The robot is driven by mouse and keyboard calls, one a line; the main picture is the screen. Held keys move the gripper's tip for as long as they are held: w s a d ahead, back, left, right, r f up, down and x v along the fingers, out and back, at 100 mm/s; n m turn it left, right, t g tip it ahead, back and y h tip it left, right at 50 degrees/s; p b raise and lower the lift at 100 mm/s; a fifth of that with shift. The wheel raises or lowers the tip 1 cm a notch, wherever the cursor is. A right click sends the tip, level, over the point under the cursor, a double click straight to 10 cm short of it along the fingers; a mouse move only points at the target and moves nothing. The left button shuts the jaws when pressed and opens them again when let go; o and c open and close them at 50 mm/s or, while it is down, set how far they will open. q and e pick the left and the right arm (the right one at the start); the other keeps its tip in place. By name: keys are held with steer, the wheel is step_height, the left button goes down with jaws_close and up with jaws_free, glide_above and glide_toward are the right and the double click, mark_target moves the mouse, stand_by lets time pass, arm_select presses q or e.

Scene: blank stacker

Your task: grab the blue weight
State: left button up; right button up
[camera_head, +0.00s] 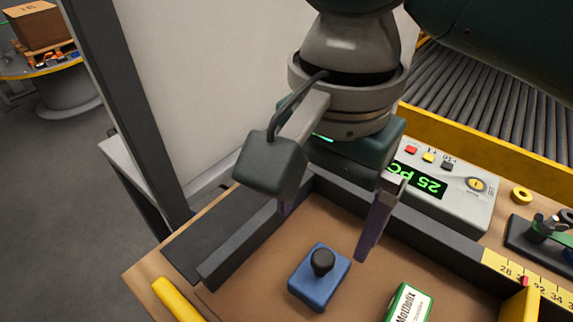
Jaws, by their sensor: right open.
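The blue weight (318,288) is a blue block with a black knob on top. It stands upright on the brown bottom of a dark-walled tray, near the lower middle of the view. My right gripper (323,235) comes down from the top. It is open, with its two fingers spread and nothing between them. In the picture the fingertips lie just above the weight, apart from it; their exact height over it is hard to judge. The left finger is partly hidden behind a grey box on the wrist. My left gripper is not in view.
A green and white box (408,304) lies right of the weight. Dark walls (440,235) edge the tray. Behind stands a counter with a green display (462,205). A yellow ring (521,195) and a ruler (535,279) are at the right. A yellow bar (176,299) lies at the lower left.

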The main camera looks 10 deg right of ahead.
mark_target(323, 256)
step_height(323, 256, down, 4)
steer(key=shift+s+d+f+b, duration=0.1)
steer(key=shift+s+f+b, duration=0.1)
steer(key=shift+b, duration=0.2)
steer(key=f, duration=0.2)
steer(key=f+b, duration=0.1)
steer(key=shift+s+d+f, duration=0.15)
steer(key=shift+s+f, duration=0.15)
steer(key=shift+f, duration=0.6)
steer(key=c, duration=1.3)
jaws_close()
steer(key=shift+w+r, duration=0.1)
